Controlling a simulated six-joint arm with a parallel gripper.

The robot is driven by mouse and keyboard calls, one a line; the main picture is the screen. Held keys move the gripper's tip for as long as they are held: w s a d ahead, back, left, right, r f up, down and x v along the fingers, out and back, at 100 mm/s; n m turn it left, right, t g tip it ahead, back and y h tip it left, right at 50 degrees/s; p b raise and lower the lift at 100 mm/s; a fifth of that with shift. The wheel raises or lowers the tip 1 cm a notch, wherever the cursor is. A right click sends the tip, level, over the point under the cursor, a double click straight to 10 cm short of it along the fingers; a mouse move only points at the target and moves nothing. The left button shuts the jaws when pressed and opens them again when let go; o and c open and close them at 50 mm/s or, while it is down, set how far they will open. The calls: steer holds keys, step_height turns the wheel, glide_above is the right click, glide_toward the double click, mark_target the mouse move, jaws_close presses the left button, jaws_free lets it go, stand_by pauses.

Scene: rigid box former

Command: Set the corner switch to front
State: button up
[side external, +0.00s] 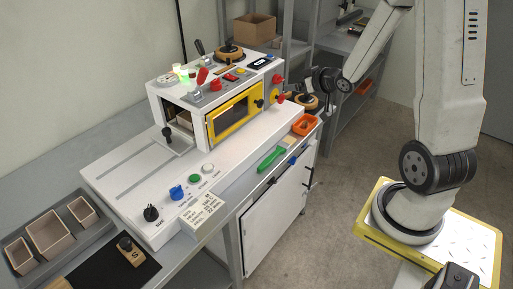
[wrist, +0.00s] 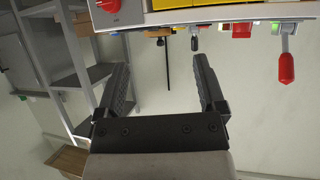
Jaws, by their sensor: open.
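The white box former (side external: 180,100) carries several levers and knobs, and I cannot read which one is the corner switch. On its top are a red-handled lever (side external: 203,75) and a black-handled lever (side external: 199,46). My gripper (side external: 322,80) is to the right of the machine, apart from it, partly lost against the dark arm parts. In the wrist view my gripper (wrist: 160,68) is open and empty. Beyond its fingers hang a small black-tipped toggle (wrist: 194,40) and, further right, a red-handled lever (wrist: 287,65). Nothing is touched.
Grey shelves (side external: 340,40) stand behind. Small trays (side external: 50,232) lie at lower left.

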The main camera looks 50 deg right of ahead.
mark_target(295, 160)
steer(key=s+d+m+t+y, duration=0.1)
steer(key=s+d+t+y, duration=0.1)
steer(key=s+d+t, duration=0.4)
step_height(295, 160, down, 38)
steer(key=shift+d, duration=0.2)
stand_by(0.4)
steer(key=shift+w+d, duration=0.15)
steer(key=shift+w, duration=1.8)
steer(key=shift+w+d, duration=0.1)
steer(key=shift+w, duration=1.85)
jaws_close()
